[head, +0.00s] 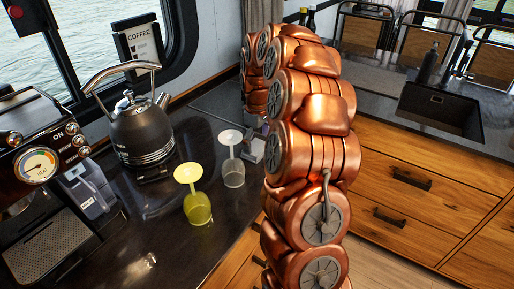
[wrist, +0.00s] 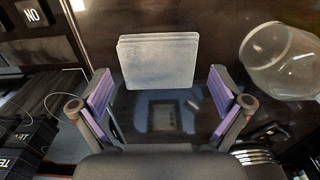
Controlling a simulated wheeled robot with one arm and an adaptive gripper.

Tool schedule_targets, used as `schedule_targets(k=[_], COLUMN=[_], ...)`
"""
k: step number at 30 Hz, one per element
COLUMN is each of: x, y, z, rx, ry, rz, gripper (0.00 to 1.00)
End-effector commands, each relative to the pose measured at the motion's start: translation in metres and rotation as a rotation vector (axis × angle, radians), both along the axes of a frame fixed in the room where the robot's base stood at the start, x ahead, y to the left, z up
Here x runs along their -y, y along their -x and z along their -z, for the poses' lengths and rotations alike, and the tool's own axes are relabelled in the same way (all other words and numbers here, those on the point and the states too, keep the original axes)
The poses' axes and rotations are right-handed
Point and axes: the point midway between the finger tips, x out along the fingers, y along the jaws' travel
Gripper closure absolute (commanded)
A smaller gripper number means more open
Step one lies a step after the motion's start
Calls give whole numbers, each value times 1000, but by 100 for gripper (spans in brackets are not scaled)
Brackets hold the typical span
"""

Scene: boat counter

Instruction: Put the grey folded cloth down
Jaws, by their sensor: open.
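The grey folded cloth (wrist: 158,64) shows in the wrist view as a flat, layered, pale grey rectangle at top centre. It lies just beyond my fingertips, against the dark counter surface. My gripper (wrist: 161,92) has its two purple-padded fingers spread wide apart, one on each side of the picture. Nothing shows held between them. In the head view my copper-coloured arm hides most of the gripper area. A small grey part shows at the arm's left edge, and I cannot tell whether it is cloth or gripper.
In the head view, an upturned yellow glass (head: 197,207) and a clear one (head: 233,172) stand left of my arm. A kettle (head: 141,130) and coffee machine (head: 40,170) are further left. In the wrist view, a clear glass (wrist: 280,62) is close on the right.

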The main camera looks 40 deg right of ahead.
Motion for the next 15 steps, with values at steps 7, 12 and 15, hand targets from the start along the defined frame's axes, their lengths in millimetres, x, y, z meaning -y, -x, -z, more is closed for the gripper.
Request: schedule_targets(k=[7, 12, 15], x=[0, 0, 1], y=[-1, -1, -2], z=[-41, -65, -76], rx=[3, 3, 4], ry=[2, 2, 4], rz=[0, 1, 1], gripper=[0, 0, 0])
